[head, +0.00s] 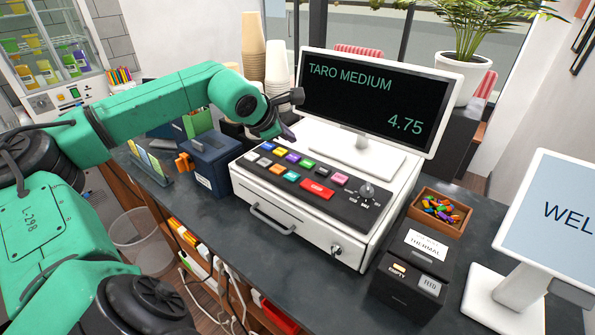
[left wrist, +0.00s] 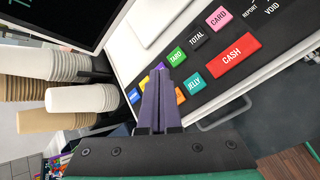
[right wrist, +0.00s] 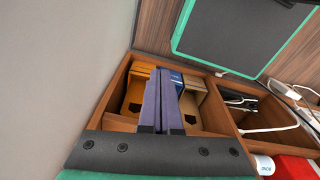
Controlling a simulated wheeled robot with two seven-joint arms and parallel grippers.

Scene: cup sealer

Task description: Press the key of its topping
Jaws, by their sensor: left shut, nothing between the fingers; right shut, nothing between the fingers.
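The register's black key panel (head: 347,206) has coloured keys in two rows. The screen (head: 375,90) reads TARO MEDIUM and 4.75. My left gripper (head: 287,136) is shut and empty at the panel's far left part, near the purple key (head: 292,157). In the left wrist view its fingertips (left wrist: 161,72) overlap the purple key and lie beside the green key (left wrist: 177,57). The teal JELLY key (left wrist: 195,84) and red CASH key (left wrist: 233,54) are right of them. Contact cannot be told. My right gripper (right wrist: 162,75) is shut and empty over a wooden compartment.
Stacked cups (head: 253,45) stand behind the register. A dark blue box (head: 210,160) stands to its left. A thermal printer (head: 412,275), a wooden box of coloured pieces (head: 440,212) and a white-framed customer screen (head: 553,220) stand at right. The compartment's wooden rim (right wrist: 205,66) surrounds boxes below my right gripper.

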